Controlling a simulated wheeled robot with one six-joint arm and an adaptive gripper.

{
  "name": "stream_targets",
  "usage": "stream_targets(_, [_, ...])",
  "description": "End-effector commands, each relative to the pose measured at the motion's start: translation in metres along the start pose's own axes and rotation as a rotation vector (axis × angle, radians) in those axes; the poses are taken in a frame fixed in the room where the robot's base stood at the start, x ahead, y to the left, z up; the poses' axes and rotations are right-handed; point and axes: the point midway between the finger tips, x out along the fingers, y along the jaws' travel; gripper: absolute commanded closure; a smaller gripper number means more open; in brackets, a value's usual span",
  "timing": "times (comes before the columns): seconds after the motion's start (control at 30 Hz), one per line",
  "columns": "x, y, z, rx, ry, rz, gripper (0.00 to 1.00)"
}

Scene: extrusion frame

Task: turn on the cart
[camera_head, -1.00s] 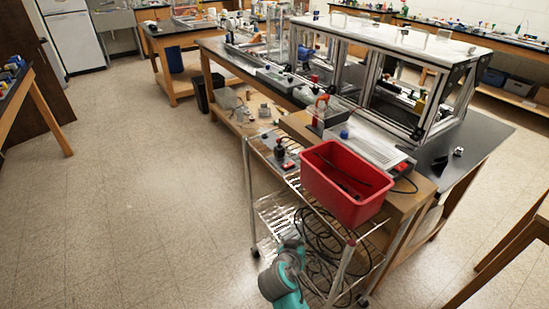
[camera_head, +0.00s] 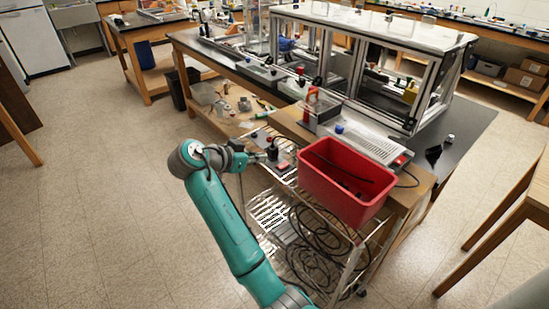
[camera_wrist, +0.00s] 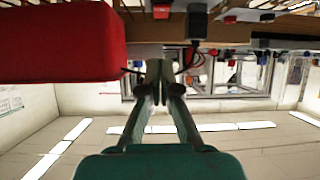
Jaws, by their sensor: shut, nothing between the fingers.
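The cart (camera_head: 352,268) is a metal-framed cart with wire shelves and a red bin on its top level. A small dark device (camera_head: 273,153) sits on its top at the left, beside the bin. My gripper (camera_head: 262,156) reaches in from the left, close to this device; I cannot tell if it touches. In the wrist view, whose picture looks upside down, my gripper (camera_wrist: 159,72) is shut and empty. A dark block (camera_wrist: 197,24) and a red part (camera_wrist: 161,10) lie beyond the fingertips. The switch state cannot be made out.
The red bin (camera_head: 340,190) stands just right of my gripper and fills the upper left of the wrist view (camera_wrist: 60,42). Coiled black cables (camera_head: 318,245) lie on the lower shelf. A bench with a framed enclosure (camera_head: 400,30) stands behind. The floor at left is open.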

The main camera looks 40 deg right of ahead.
Motion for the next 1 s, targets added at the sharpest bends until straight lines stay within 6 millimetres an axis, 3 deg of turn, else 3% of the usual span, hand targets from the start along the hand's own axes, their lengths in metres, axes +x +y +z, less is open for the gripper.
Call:
stream_targets(0.2, [-0.011,-0.002,-0.017,0.053,-0.007,0.042,1.0])
stream_targets(0.63, [-0.009,-0.001,-0.018,0.057,-0.007,0.046,1.0])
stream_targets(0.77, [0.002,0.0,-0.018,0.056,-0.006,0.047,1.0])
stream_targets(1.0, [0.044,0.002,-0.018,0.056,-0.007,0.049,1.0])
